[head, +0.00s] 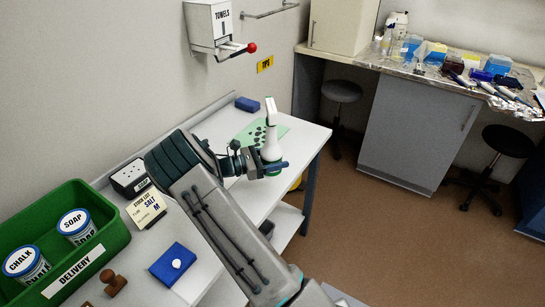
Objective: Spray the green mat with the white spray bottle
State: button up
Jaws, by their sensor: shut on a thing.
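The bottle and my arm hide part of the mat. I cannot tell whether the bottle touches the bench or is held above it.
A blue block (247,104) lies behind the mat. A green delivery crate (105,220) with chalk and soap tubs, a salt card (146,207) and a blue pad (173,264) are nearer on the bench. A towel dispenser (208,24) hangs above. Stools stand on the open floor at right.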

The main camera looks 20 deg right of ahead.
jog(key=shift+f+b, duration=2)
jog(key=shift+f, duration=0.9)
jog(key=shift+f, duration=0.5)
jog(key=o, duration=1.6)
jog(key=shift+o, duration=0.2)
